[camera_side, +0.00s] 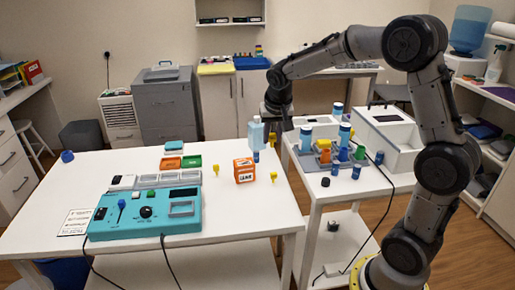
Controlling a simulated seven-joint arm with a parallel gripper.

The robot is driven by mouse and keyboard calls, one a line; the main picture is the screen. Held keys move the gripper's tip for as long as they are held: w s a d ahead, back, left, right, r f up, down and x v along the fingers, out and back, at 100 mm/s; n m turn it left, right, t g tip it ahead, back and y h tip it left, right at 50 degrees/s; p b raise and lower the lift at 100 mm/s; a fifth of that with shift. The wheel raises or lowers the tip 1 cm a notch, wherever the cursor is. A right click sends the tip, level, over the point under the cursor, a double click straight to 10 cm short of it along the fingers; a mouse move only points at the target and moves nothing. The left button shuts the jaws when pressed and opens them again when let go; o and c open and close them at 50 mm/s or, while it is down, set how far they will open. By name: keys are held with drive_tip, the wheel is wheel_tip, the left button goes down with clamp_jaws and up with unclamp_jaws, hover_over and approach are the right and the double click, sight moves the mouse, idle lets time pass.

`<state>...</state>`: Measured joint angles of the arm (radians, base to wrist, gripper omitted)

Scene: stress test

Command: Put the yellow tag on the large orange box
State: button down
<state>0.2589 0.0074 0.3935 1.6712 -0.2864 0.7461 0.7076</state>
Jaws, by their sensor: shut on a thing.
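The large orange box (244,171), with white panels and dark marks on its front, stands on the white table (225,215) near its right side. My gripper (274,122) is above the table's back right corner, behind and to the right of the box. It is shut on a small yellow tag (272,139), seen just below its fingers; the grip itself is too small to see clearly. Two more yellow pieces stand on the table: one left of the box (216,169) and one right of it (273,177).
A pale blue bottle (256,134) stands close to my gripper, with a small blue piece (256,156) by it. A teal control panel (145,213) with cables fills the front left.

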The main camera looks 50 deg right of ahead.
drive_tip(key=shift+w+a, duration=0.3)
drive_tip(key=shift+w, duration=0.15)
drive_tip(key=w+d+f, duration=0.1)
drive_tip(key=w+f, duration=0.2)
drive_tip(key=w, duration=0.1)
drive_tip(key=w+d+f, duration=0.2)
drive_tip(key=w+f, duration=0.1)
drive_tip(key=w, duration=0.1)
drive_tip(key=w+d+f, duration=0.1)
drive_tip(key=w+f, duration=0.2)
drive_tip(key=w, duration=0.1)
drive_tip(key=shift+w+d+f, duration=0.1)
drive_tip(key=shift+w+d, duration=0.15)
drive_tip(key=shift+w+f, duration=0.15)
drive_tip(key=shift+f, duration=0.05)
drive_tip(key=shift+w+f, duration=0.1)
drive_tip(key=shift+f, duration=1.55)
drive_tip(key=shift+f, duration=0.15)
drive_tip(key=c, duration=0.7)
unclamp_jaws()
